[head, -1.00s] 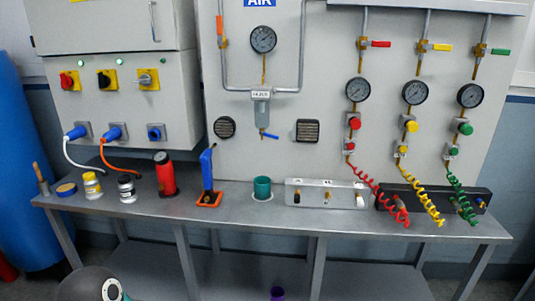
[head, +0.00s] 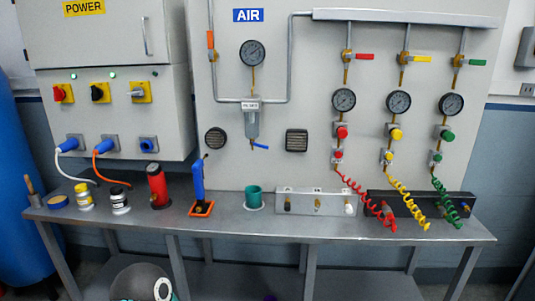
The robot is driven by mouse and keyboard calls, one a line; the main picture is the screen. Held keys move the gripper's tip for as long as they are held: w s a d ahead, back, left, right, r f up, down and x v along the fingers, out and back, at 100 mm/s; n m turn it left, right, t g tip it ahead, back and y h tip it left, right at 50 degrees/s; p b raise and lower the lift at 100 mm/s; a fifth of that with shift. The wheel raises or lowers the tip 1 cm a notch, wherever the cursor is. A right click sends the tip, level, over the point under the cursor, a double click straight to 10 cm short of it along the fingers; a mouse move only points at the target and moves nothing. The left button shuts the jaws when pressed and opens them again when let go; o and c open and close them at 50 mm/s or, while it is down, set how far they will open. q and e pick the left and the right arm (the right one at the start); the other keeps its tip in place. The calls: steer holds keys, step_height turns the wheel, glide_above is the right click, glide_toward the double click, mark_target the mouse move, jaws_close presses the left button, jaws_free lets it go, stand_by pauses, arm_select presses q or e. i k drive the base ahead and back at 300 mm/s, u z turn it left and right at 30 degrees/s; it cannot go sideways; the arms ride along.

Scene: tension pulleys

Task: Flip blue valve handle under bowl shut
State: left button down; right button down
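The small blue valve handle (head: 260,147) sits under the clear grey bowl (head: 252,124) of the air filter on the wall panel. It points to the right and slopes slightly down. The bowl hangs below a labelled block on the grey pipe, beneath a round gauge (head: 252,53). Neither of my grippers shows in the head view, and nothing touches the handle. A rounded grey part with a white ring at the bottom left edge looks like part of my arm.
A metal bench (head: 240,225) runs below the panel. On it stand a red canister (head: 157,186), a blue upright tool (head: 197,180) in an orange base, a green cup (head: 253,196) and a fitting block (head: 317,202). Coiled hoses (head: 405,203) hang at the right.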

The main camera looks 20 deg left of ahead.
mark_target(252, 143)
steer(key=z, duration=0.1)
steer(key=i, duration=1)
steer(key=u, duration=0.1)
